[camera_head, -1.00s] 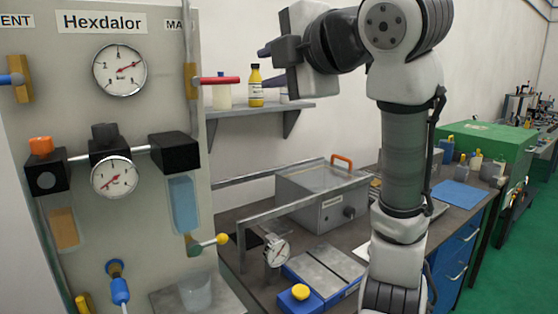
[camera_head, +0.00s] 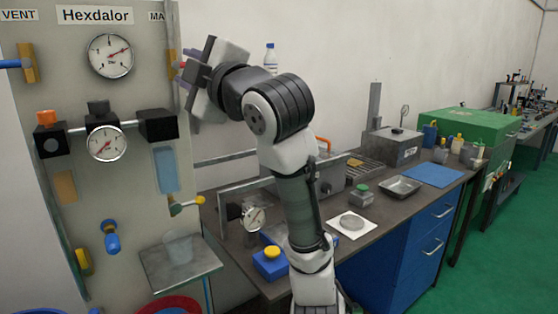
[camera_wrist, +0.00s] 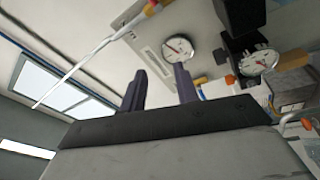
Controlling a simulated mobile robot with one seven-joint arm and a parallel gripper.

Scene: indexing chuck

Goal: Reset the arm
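My arm (camera_head: 290,195) rises in front of the bench and bends left at the top. A round gauge (camera_wrist: 178,48) shows beyond the fingers. Whether the gripper touches the red handle cannot be told.
The panel carries an upper gauge (camera_head: 110,56), a lower gauge (camera_head: 107,144) and a yellow-tipped lever (camera_head: 188,204). A small shelf (camera_head: 180,262) with a clear cup juts out below. The bench holds a blue-based device (camera_head: 270,264), a metal tray (camera_head: 400,187) and a blue mat (camera_head: 433,174).

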